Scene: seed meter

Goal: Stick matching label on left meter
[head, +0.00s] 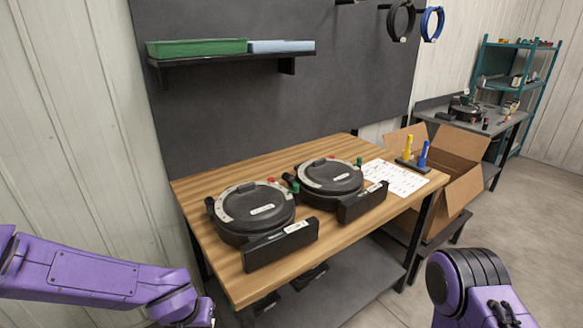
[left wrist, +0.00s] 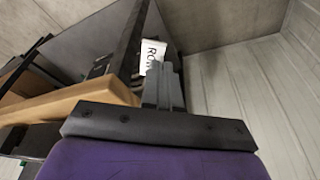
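The left meter (head: 240,222) is a round black unit with a pale arc on its lid. It sits on the wooden bench, with a long black box (head: 281,246) at its front that bears a small white sticker (head: 296,227). The similar right meter (head: 318,190) stands behind it to the right. A white sheet (head: 402,181) with print lies at the bench's right end. In the left wrist view my left gripper (left wrist: 162,82) has its fingers together on a white label (left wrist: 152,53) whose visible letters look like "ROW". My left gripper's fingers are outside the head view, and so is my right gripper.
A small stand with yellow and blue handles (head: 412,163) is at the bench's right end, beside an open cardboard box (head: 462,185). A shelf (head: 230,57) with green and blue trays hangs above. The bench's front left strip (head: 225,275) is bare.

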